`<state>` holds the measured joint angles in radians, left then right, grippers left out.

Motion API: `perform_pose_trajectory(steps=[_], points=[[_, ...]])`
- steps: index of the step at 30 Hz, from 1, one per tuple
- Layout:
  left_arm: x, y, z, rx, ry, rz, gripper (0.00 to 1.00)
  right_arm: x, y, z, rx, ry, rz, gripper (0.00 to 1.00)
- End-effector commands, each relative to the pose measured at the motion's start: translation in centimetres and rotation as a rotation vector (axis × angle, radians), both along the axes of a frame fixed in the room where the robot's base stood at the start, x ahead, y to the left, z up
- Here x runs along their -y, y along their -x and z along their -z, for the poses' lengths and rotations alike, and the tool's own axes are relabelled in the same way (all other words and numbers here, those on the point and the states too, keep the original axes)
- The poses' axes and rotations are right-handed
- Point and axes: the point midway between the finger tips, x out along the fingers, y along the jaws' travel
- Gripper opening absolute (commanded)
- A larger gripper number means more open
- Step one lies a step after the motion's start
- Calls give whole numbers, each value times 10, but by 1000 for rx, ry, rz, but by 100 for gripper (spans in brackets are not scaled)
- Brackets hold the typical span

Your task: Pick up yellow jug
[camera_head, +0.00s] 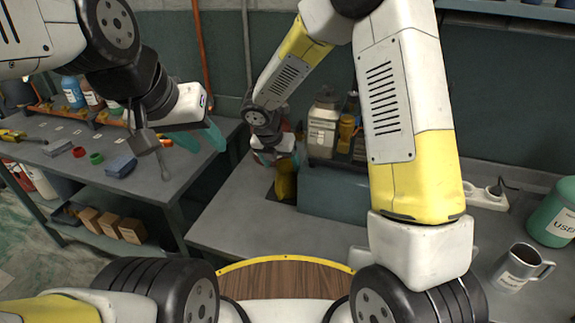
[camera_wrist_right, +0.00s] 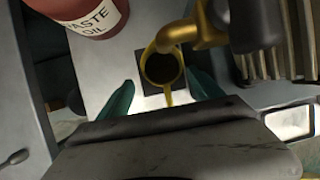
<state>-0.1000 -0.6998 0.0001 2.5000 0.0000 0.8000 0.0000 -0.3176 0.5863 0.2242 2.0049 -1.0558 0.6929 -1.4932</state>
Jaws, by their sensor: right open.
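The yellow jug (camera_head: 286,183) stands on the grey bench, partly hidden behind my right gripper in the head view. The right wrist view shows the jug (camera_wrist_right: 163,98) from above, with a dark round opening and a yellow rim. My right gripper (camera_head: 277,158) is open just above it. In the right wrist view its teal fingers (camera_wrist_right: 160,82) are apart, one on each side of the jug; I cannot tell whether they touch it. My left gripper (camera_head: 199,138) is open and empty, held above the left workbench.
A red waste oil container (camera_wrist_right: 92,14) stands near the jug. A brass-coloured curved pipe (camera_wrist_right: 188,33) hangs close over the jug's rim. A teal box (camera_head: 330,192) is to its right. A labelled bottle (camera_head: 322,128) stands behind. A mug (camera_head: 518,268) is at the far right.

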Motion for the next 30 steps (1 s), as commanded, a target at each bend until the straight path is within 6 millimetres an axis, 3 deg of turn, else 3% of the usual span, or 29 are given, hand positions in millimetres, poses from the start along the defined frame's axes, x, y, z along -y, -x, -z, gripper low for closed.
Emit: perform_pose_trajectory(steps=[16,25,30], points=[[0,0,0,0,0,0,36,14,-22,65,-2,1,0,76],[0,0,0,0,0,0,36,15,-24,70,0,1,1,76],[0,0,0,0,0,0,36,15,-24,70,0,1,1,44]])
